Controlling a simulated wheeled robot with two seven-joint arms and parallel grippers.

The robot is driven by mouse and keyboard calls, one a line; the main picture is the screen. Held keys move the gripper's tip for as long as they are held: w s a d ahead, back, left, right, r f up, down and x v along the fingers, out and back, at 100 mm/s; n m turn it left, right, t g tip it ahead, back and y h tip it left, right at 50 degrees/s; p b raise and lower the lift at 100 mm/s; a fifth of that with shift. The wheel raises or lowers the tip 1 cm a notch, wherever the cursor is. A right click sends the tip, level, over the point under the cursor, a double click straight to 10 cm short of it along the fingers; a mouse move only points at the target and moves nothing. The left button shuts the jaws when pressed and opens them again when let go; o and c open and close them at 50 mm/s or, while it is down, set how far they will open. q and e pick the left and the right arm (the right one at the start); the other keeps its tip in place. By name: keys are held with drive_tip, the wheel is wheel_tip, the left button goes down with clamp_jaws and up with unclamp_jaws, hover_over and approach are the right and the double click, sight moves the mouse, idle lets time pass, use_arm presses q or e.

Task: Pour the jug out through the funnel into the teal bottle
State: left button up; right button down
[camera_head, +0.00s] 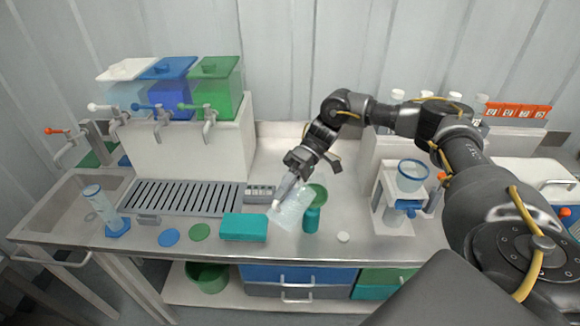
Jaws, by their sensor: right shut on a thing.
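My right gripper (286,188) reaches down from the back right and is shut on the clear jug (291,213). The jug is see-through and hangs tilted, just left of the teal bottle. How much liquid it holds is too faint to tell. The teal bottle (311,222) stands upright near the front of the steel counter. A green funnel (318,193) sits at its mouth, partly behind the jug. I cannot tell whether the jug's rim is over the funnel. My left gripper is out of view.
A teal box (244,227) lies left of the jug, with a green disc (201,232) and a blue disc (169,237) beyond it. A white cap (343,237) lies right of the bottle. A stand with a clear vessel (412,176) is farther right. A drain grate (182,197) lies left.

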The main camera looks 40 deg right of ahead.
sight(276, 201)
drive_tip(key=shift+s+a+r+h+p, duration=0.1)
drive_tip(key=shift+s+a+h+p, duration=0.1)
drive_tip(key=shift+a+h+p, duration=0.65)
drive_tip(key=shift+a+f+p, duration=0.1)
drive_tip(key=shift+f+p, duration=0.25)
drive_tip(key=h, duration=0.2)
drive_tip(key=t+h, duration=0.1)
drive_tip(key=h, duration=0.1)
drive_tip(key=shift+a+f+t, duration=0.15)
drive_tip(key=shift+f+t, duration=0.15)
drive_tip(key=h, duration=0.3)
drive_tip(key=shift+s+a+f+t, duration=0.1)
drive_tip(key=shift+a+f+t, duration=0.05)
drive_tip(key=shift+a+t, duration=0.2)
drive_tip(key=h, duration=0.1)
drive_tip(key=t+h, duration=0.1)
drive_tip(key=h, duration=0.1)
drive_tip(key=shift+f+h, duration=0.25)
drive_tip(key=shift+f, duration=0.1)
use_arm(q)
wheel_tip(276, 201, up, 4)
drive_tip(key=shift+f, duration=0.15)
use_arm(e)
drive_tip(key=shift+d, duration=0.1)
